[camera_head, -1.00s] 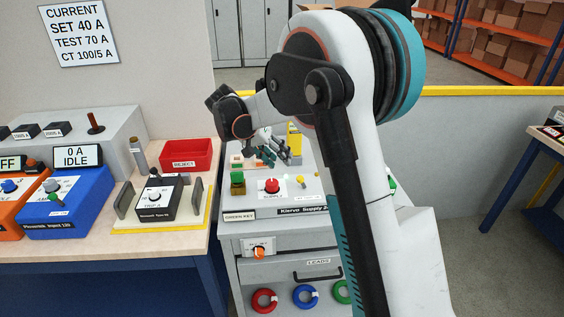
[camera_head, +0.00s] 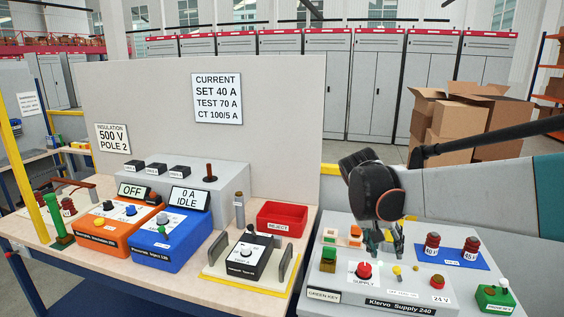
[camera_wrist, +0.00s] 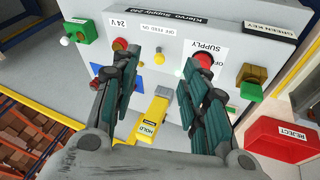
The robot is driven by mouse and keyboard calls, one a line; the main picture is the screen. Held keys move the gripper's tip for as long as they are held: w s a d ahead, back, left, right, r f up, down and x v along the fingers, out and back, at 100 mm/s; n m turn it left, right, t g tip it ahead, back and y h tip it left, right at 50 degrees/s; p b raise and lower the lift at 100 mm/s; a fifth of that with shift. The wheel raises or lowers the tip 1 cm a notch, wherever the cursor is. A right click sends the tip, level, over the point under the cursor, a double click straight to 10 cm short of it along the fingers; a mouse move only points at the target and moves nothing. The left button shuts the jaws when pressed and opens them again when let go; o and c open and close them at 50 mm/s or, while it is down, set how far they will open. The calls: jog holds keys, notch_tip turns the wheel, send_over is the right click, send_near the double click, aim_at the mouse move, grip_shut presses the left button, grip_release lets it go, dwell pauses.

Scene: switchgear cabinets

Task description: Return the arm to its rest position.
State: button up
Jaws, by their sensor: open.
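My gripper (camera_head: 386,241) hangs at the end of my arm over the Klervo Supply 240 panel in the head view. In the wrist view my gripper (camera_wrist: 172,70) has its two dark green fingers spread wide apart, with nothing held between them. The panel (camera_wrist: 190,25) lies beyond the fingertips. Its red SUPPLY button (camera_head: 364,270) is just left of and below the gripper in the head view. A yellow part labelled HOLD (camera_wrist: 150,122) shows between the fingers in the wrist view; I cannot tell its distance from them.
Left of the panel is a bench with a red REJECT bin (camera_head: 282,218), a black relay unit (camera_head: 247,257), a blue unit (camera_head: 172,242) and an orange unit (camera_head: 118,235). Red terminals (camera_head: 432,243) stand on the panel's right. Cardboard boxes (camera_head: 460,115) are stacked behind.

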jog(key=s+a+f+n+t+y+b, duration=0.1)
jog(key=s+a+n+t+y, duration=0.1)
jog(key=s, duration=1)
jog(key=s+a+f+n+t+y+b, duration=0.1)
jog(key=s+a+f+n+t+y, duration=0.1)
jog(key=s, duration=0.9)
jog(key=shift+s+a+f+n+t+y, duration=0.35)
jog(key=shift+a+n+t, duration=0.3)
jog(key=shift+a, duration=0.35)
